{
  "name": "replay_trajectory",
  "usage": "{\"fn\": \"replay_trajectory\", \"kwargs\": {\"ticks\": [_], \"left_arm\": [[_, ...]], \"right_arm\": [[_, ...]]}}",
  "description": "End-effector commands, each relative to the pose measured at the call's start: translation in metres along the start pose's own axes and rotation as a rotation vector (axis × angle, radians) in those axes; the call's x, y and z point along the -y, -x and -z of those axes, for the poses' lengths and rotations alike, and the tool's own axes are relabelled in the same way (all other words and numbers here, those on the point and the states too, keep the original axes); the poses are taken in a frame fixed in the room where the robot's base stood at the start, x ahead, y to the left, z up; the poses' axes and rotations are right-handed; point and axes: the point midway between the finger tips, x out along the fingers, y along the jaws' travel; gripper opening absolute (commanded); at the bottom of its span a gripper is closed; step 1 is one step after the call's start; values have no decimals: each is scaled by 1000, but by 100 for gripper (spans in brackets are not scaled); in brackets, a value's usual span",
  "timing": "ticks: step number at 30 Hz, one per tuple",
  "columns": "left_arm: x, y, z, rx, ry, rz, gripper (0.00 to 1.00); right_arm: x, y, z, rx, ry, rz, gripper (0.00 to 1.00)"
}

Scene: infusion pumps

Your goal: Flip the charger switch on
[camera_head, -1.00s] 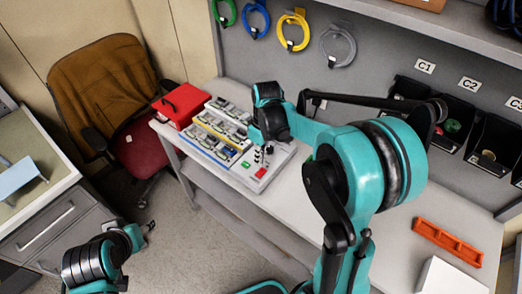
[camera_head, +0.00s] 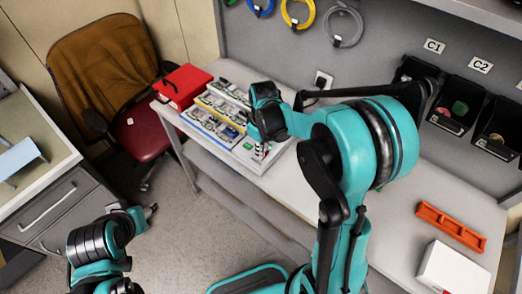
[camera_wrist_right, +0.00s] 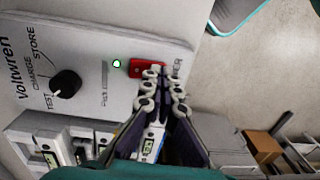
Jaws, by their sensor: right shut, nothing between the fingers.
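The charger (camera_head: 242,160) is the light grey unit at the near end of the bench rack, with several infusion pumps (camera_head: 218,118) in rows beside it. In the right wrist view its panel (camera_wrist_right: 105,35) reads "Voltwren" and has a black knob (camera_wrist_right: 66,84) with TEST, CHARGE and STORE marks. A small green light (camera_wrist_right: 116,64) shows beside the red switch (camera_wrist_right: 146,69). My right gripper (camera_wrist_right: 168,76) is shut and empty, its tips at the switch, covering part of it; contact is unclear. My left gripper (camera_head: 149,211) is low at left, away from the bench; its fingers are too small to read.
A red case (camera_head: 184,87) stands behind the pumps. A wall socket with a plug (camera_head: 321,82) is behind the bench. An orange tray (camera_head: 451,227) and a white box (camera_head: 452,268) lie at right. An office chair (camera_head: 110,85) stands left of the bench.

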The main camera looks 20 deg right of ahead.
Motion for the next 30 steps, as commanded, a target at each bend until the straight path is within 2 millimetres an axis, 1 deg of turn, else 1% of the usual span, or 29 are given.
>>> {"fn": "replay_trajectory", "kwargs": {"ticks": [7,18,26,30], "left_arm": [[0,0,0,0,0,0,48],[0,2,1,0,0,0,48],[0,2,1,0,0,0,48],[0,7,5,0,0,0,48]], "right_arm": [[-2,1,0,0,-1,1,0],[-15,6,0,1,-1,1,0],[-16,6,0,1,0,1,0],[-14,13,1,1,0,1,0]]}}
